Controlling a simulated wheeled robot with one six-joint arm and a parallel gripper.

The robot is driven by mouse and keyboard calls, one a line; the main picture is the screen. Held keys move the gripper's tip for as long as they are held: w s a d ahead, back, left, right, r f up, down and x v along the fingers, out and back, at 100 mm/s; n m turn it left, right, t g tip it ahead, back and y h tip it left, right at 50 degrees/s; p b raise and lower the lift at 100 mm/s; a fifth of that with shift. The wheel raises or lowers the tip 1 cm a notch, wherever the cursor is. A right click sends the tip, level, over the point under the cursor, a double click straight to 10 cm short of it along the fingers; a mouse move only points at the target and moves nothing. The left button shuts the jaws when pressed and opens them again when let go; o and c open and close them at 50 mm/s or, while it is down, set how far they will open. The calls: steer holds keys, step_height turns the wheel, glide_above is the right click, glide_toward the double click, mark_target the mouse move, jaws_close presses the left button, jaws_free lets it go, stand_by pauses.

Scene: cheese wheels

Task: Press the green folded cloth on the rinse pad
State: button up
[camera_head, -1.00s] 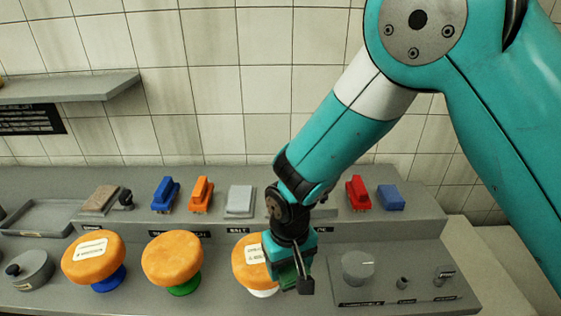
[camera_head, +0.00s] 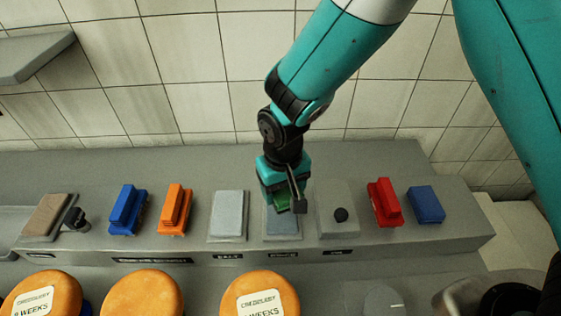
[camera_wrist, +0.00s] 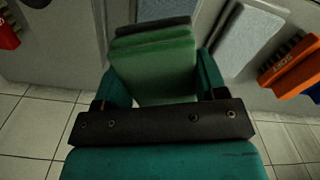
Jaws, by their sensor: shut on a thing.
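My gripper (camera_head: 284,197) is shut on the green folded cloth (camera_head: 282,204). The cloth also shows between the fingers in the wrist view (camera_wrist: 153,72), as a stack of green layers with a dark far edge. The gripper hangs over the blue-grey pad (camera_head: 282,227) on the raised back shelf, with the cloth at its lower end. This pad sits behind a label too small to read surely, and part of it is hidden by the gripper. In the wrist view the pad (camera_wrist: 165,8) shows beyond the cloth. I cannot tell whether cloth and pad touch.
Orange (camera_head: 174,208), blue (camera_head: 127,208) and red (camera_head: 383,202) brushes and a blue block (camera_head: 426,204) share the shelf. Cheese wheels (camera_head: 142,293) stand in front.

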steer(key=shift+w+f, duration=0.15)
steer(key=shift+w, duration=0.25)
steer(key=shift+f+b, duration=2.2)
steer(key=shift+f, duration=0.65)
steer(key=shift+s+f+b, duration=0.1)
steer(key=shift+f+b, duration=0.3)
steer(key=shift+f, duration=0.15)
steer(key=shift+r+p, duration=2.65)
steer(key=shift+r, duration=0.95)
steer(key=shift+f, duration=0.1)
